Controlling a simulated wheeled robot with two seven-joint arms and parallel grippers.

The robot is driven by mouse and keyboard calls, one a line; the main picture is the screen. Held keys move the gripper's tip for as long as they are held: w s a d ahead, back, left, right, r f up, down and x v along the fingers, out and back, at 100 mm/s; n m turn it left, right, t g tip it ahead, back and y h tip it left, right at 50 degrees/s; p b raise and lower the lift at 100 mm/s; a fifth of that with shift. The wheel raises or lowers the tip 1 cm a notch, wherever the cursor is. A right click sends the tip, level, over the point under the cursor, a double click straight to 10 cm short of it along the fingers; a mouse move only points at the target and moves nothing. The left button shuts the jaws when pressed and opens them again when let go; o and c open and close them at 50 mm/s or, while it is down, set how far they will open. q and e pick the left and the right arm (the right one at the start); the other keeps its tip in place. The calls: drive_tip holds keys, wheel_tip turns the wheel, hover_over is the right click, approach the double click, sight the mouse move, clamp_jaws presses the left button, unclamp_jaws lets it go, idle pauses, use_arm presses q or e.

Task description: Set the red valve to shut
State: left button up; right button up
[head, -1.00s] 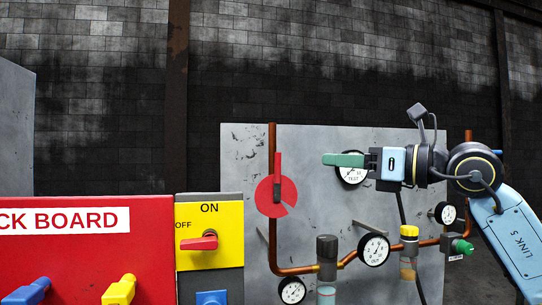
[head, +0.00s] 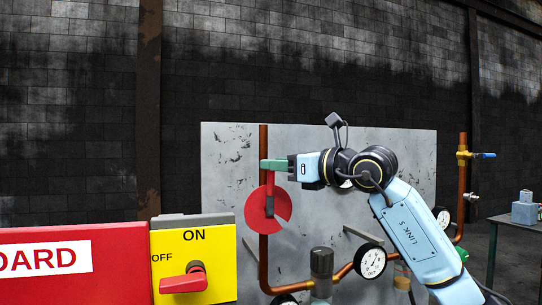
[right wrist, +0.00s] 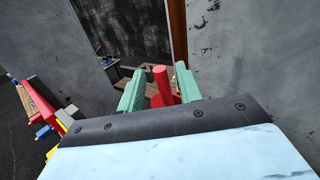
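The red valve (head: 256,211) is a red disc with a notch at its lower right, mounted on a vertical copper pipe. Its red handle (head: 270,203) points upright, along the pipe. My right gripper (head: 270,165) reaches in from the right with green fingers at the handle's upper end, hiding its tip. In the right wrist view, the red handle (right wrist: 161,86) stands between the two green fingers of my right gripper (right wrist: 157,80), which are open around it with gaps showing. My left gripper is not in view.
A grey panel (head: 222,150) backs the pipes. A pressure gauge (head: 370,260) and a sight glass (head: 321,263) sit low near my right arm. The yellow ON/OFF switch box (head: 219,262) and red board (head: 110,260) stand at lower left. A table (head: 500,220) is at the far right.

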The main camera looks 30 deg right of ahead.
drive_tip(key=shift+x, duration=0.95)
drive_tip(key=shift+w, duration=0.2)
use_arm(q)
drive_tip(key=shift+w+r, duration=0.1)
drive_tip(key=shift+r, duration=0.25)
use_arm(e)
clamp_jaws()
